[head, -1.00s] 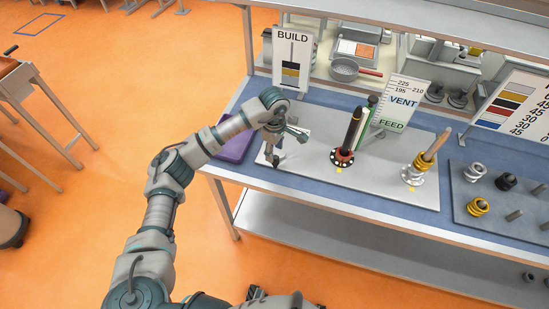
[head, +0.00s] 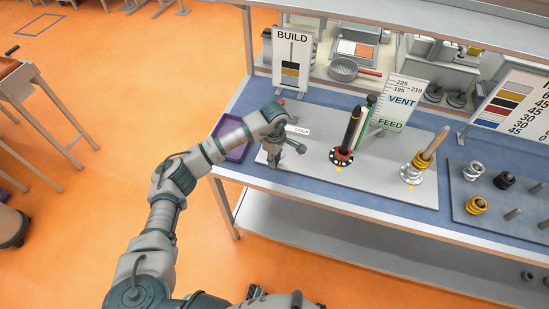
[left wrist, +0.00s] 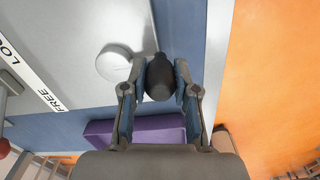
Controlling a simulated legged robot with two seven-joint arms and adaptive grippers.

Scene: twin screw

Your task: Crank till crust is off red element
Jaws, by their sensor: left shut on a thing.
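My left gripper (head: 284,150) is at the left end of the grey board. In the left wrist view it (left wrist: 160,75) is shut on a dark rounded knob (left wrist: 159,84), which looks like the crank handle. A pale round disc (left wrist: 114,63) lies beside the knob. To the right, a tall black rod (head: 352,128) stands on a red ring with a dotted flange (head: 341,156), apparently the red element. Whether crust is on it is too small to tell. A LOCK label (head: 298,130) is behind the gripper; a FREE label (left wrist: 51,99) shows in the wrist view. My right gripper is not seen.
A purple tray (head: 236,152) sits left of the board. A yellow fitting with a wooden handle (head: 422,160) stands to the right. The VENT/FEED scale (head: 402,100) and the BUILD sign (head: 292,60) stand behind. A tray of rings and pegs (head: 500,210) is at far right.

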